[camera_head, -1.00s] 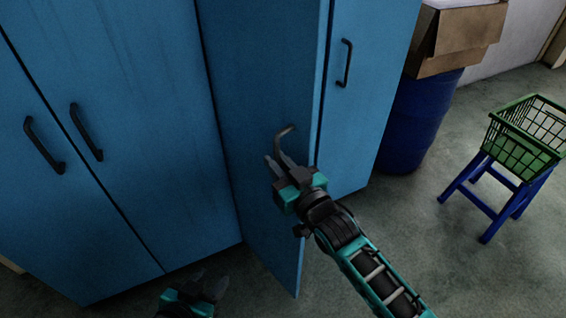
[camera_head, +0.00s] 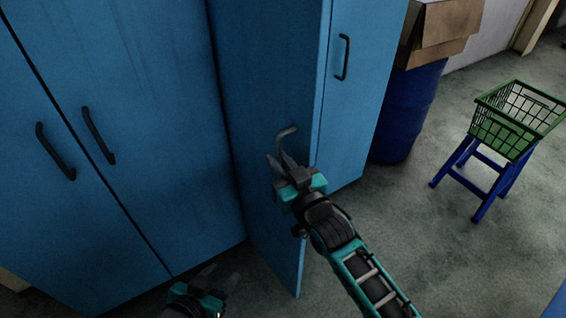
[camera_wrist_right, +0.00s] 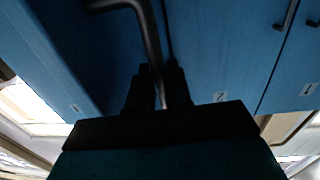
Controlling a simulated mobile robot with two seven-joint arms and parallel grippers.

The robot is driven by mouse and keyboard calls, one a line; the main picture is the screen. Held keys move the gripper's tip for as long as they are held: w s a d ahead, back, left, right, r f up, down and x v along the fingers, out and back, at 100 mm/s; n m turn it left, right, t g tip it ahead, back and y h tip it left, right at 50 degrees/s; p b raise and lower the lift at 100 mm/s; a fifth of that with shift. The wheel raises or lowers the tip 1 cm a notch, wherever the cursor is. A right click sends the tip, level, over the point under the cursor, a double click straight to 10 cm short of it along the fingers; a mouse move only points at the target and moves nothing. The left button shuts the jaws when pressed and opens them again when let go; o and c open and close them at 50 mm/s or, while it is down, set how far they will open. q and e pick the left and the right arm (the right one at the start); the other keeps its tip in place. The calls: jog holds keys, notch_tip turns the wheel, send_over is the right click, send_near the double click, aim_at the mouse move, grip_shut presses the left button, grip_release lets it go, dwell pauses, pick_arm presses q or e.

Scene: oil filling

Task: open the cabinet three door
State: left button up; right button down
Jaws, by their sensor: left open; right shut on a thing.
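The cabinet three door (camera_head: 270,90) is the blue panel that stands swung out from the cabinet front in the head view, its free edge towards me. Its dark bent handle (camera_head: 286,131) is on the face turned left. My right gripper (camera_head: 283,163) is shut on this handle. In the right wrist view the handle (camera_wrist_right: 150,35) runs down between the fingers of the right gripper (camera_wrist_right: 160,95). My left gripper (camera_head: 218,278) is open and empty, low in front of the cabinet, partly cut off by the bottom edge.
Two closed blue doors with handles (camera_head: 55,152) (camera_head: 98,135) are on the left. Another blue door with a handle (camera_head: 343,58) is right of the open one. A blue barrel (camera_head: 408,110) with a cardboard box (camera_head: 435,32) and a green basket (camera_head: 515,120) on a blue stool (camera_head: 480,180) stand right.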

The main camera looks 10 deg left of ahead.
jog(key=shift+a+r, duration=0.3)
jog(key=shift+r, duration=0.1)
jog(key=c, duration=1.4)
grip_release()
jog(key=shift+w+f, duration=0.1)
jog(key=shift+o, duration=0.9)
jog(key=shift+a+f, duration=0.1)
jog(key=shift+f, duration=0.1)
jog(key=shift+s+d+f, duration=0.1)
jog(key=shift+s+d, duration=0.1)
jog(key=shift+d, duration=0.05)
jog(key=p+v, duration=0.1)
jog(key=v, duration=1.1)
jog(key=shift+s, duration=0.25)
jog(key=shift+d, duration=0.1)
